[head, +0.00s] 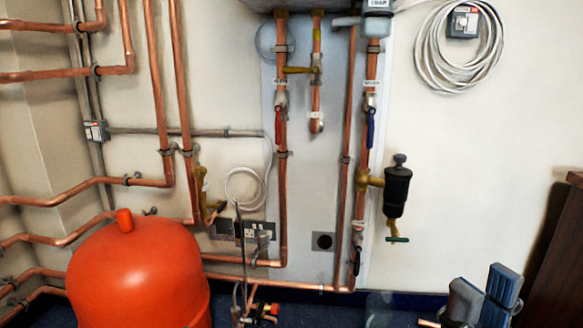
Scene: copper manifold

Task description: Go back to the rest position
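My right gripper (485,282) shows at the bottom right edge of the head view. Its two blue-grey fingers stand side by side with a narrow gap between their tips. I see nothing held between them, and it touches no pipe or valve. The rest of that arm is below the picture. My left gripper is not in view.
A large orange-red vessel (140,275) stands at the lower left. Copper pipes (283,200) run along the wall, with a black fitting (397,188) to the right. A dark wooden cabinet (560,265) stands at the right edge. The wall between fitting and cabinet is bare.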

